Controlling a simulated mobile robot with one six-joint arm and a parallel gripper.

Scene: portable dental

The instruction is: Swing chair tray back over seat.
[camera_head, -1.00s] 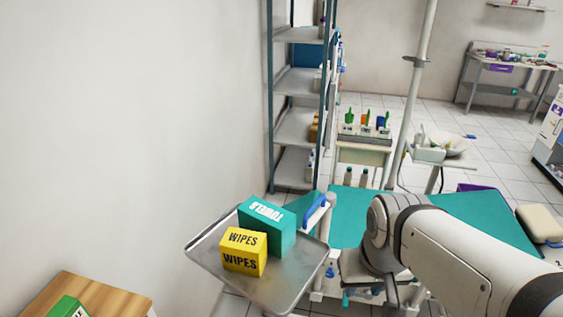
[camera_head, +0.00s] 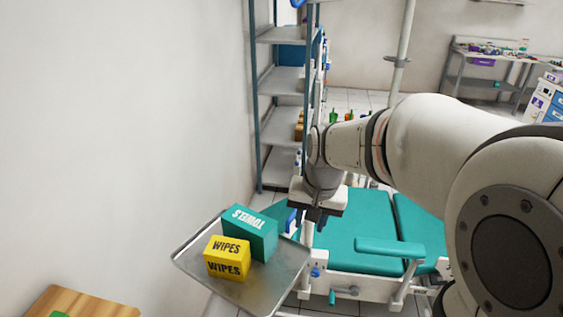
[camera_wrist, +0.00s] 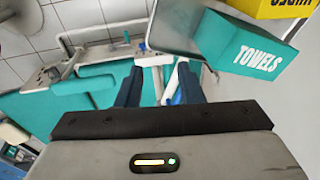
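The metal chair tray (camera_head: 262,296) is swung out to the left of the teal dental chair (camera_head: 350,232), near the wall. A teal towels box (camera_head: 250,233) and a yellow wipes box (camera_head: 227,258) stand on it. The tray (camera_wrist: 168,28) and the towels box (camera_wrist: 245,48) also show in the wrist view. My gripper (camera_head: 316,216) is at the tray's chair-side edge, pointing down. In the wrist view its fingers (camera_wrist: 158,78) are apart. A white post and a blue-white handle part (camera_wrist: 174,86) show between them, close to the right finger; contact cannot be told.
A tall metal shelf (camera_head: 282,80) stands behind the tray. A teal armrest (camera_head: 390,247) sticks out at the chair's near side. A wooden table (camera_head: 85,303) is at lower left. A white pole (camera_head: 401,50) rises behind.

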